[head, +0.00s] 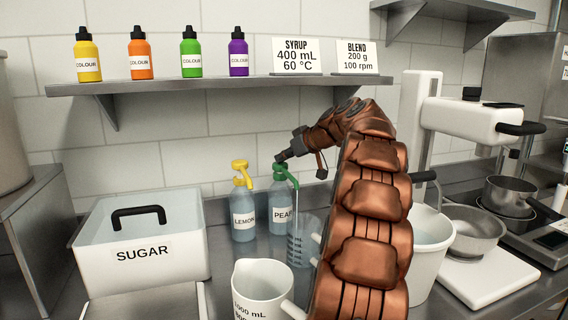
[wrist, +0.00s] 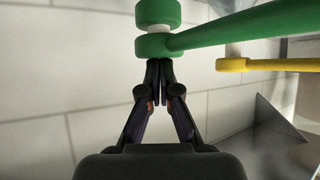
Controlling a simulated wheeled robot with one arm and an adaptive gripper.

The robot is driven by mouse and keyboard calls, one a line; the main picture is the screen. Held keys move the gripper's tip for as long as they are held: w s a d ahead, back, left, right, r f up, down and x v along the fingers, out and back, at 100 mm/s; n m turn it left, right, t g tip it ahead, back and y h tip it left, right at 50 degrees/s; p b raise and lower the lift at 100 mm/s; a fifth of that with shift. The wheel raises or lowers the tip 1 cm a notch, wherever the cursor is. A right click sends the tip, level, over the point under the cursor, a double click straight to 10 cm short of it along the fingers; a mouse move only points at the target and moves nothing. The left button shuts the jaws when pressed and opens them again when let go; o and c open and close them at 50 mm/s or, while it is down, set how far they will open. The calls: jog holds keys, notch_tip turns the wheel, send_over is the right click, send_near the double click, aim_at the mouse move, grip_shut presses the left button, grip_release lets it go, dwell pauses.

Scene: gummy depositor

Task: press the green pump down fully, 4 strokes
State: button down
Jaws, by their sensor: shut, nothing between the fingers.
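The green pump (head: 283,168) tops the clear-blue bottle labelled PEAR (head: 281,197), which stands upright on the counter. Its spout reaches right, over a clear graduated beaker (head: 303,242). My gripper (head: 281,158) is shut and empty, its tips at the top of the green pump. In the wrist view, the shut fingertips (wrist: 160,62) meet the edge of the green pump head (wrist: 157,46), touching or nearly so. A short pale stem shows between the head and a second green part, the collar (wrist: 158,13).
A yellow pump (head: 240,172) on the LEMON bottle (head: 243,211) stands close on the left. A white jug (head: 262,287) is in front; a white bucket (head: 426,256) is right of my arm. The SUGAR bin (head: 142,262) is left. A shelf (head: 220,86) hangs above.

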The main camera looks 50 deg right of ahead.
jog(key=shift+f, duration=0.4)
jog(key=shift+r, duration=0.1)
jog(key=shift+r+p, duration=0.75)
jog(key=shift+r, duration=1.3)
jog(key=shift+f+b, duration=2.1)
jog(key=shift+f, duration=0.05)
jog(key=shift+r, duration=0.2)
jog(key=shift+r+p, duration=1.1)
jog(key=shift+r, duration=0.8)
